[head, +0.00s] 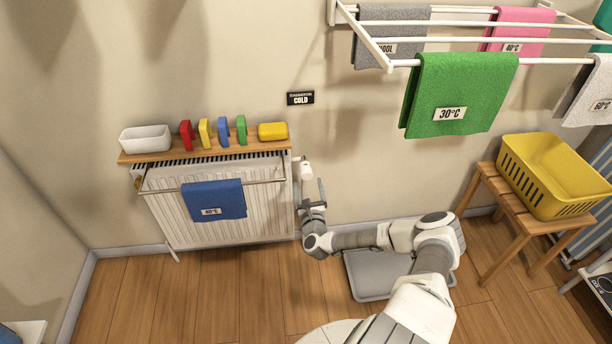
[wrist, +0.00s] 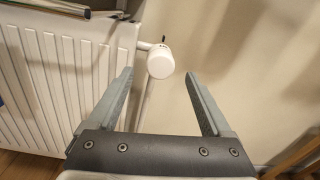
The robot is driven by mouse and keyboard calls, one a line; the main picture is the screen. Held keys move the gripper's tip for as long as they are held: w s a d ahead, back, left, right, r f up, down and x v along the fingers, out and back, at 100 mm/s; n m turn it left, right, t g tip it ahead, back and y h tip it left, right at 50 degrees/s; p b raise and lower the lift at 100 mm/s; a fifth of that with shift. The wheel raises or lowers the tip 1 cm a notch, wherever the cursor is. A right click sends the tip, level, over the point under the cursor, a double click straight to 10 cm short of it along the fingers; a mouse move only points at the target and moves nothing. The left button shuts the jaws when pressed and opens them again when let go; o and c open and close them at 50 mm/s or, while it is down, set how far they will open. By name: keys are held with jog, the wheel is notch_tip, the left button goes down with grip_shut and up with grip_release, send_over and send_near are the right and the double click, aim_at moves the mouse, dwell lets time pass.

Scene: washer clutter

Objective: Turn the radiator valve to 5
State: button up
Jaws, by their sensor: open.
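The radiator valve (wrist: 160,62) is a round white knob at the radiator's upper right side. In the wrist view it shows beyond my open fingertips, between their lines, with a small dark pointer mark above it. No number on it can be read. In the head view the valve (head: 306,170) is a small white knob just above my gripper. My gripper (wrist: 160,80) is open and empty, a little short of the knob and apart from it. My gripper also shows in the head view (head: 310,192), below the valve. The white radiator (head: 220,226) is left of it.
A wooden shelf (head: 204,152) over the radiator holds a white tub (head: 146,139) and several coloured blocks. A blue towel (head: 214,199) hangs on the radiator's rail. A sign (head: 300,98) reading COLD is on the wall. The wall right of the valve is clear.

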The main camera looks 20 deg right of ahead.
aim_at(307, 177)
jog(key=b+x, duration=0.1)
jog(key=x, duration=0.5)
jog(key=shift+w, duration=0.3)
grip_shut()
